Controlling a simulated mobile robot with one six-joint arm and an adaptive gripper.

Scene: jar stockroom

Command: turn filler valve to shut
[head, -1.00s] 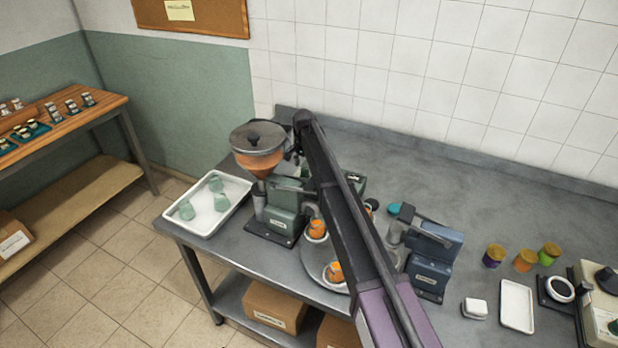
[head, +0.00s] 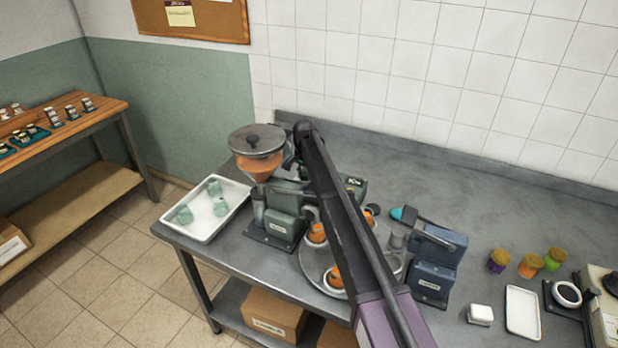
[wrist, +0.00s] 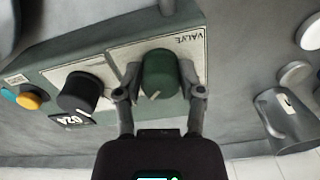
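The filler (head: 285,200) is a green machine with an orange-filled hopper (head: 258,165) on the bench. In the wrist view its panel carries a round green valve knob (wrist: 158,75) on a pale plate marked VALVE. A white pointer mark on the knob slants toward the picture's lower left. My gripper (wrist: 160,78) has one finger on each side of the knob, close against it, and looks shut on it. In the head view my arm hides the gripper and the knob.
A black knob (wrist: 80,92), a dark display reading 024 and an orange button (wrist: 30,102) sit beside the valve plate. A turntable (head: 312,262) with orange-filled jars stands before the filler. A blue machine (head: 436,262) stands to the right, a white tray (head: 235,198) to the left.

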